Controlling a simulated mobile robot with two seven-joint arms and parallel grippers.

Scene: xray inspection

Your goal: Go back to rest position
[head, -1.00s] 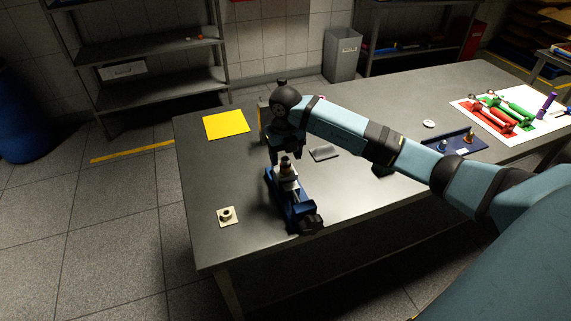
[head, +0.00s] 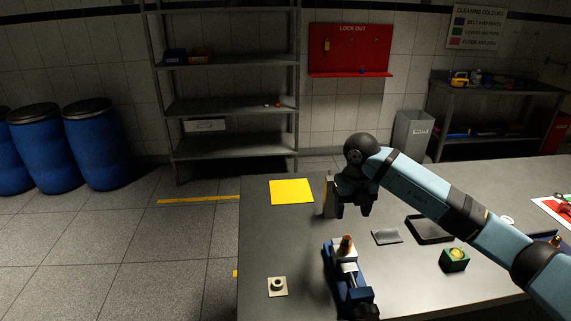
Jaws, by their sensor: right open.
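My right arm comes in from the right over the grey table. My right gripper (head: 353,210) points down above the table, open and empty. It is beyond and apart from the blue vise (head: 344,285). The vise holds a metal piece with a copper-coloured top (head: 346,245), standing upright. My left gripper is not in view.
On the grey table (head: 270,240) are a yellow sheet (head: 291,191), a beige block with a round fitting (head: 277,287), a dark tray (head: 430,229), a grey plate (head: 387,237) and a green-and-yellow box (head: 454,259). Shelves (head: 225,105) and blue barrels (head: 95,143) stand behind.

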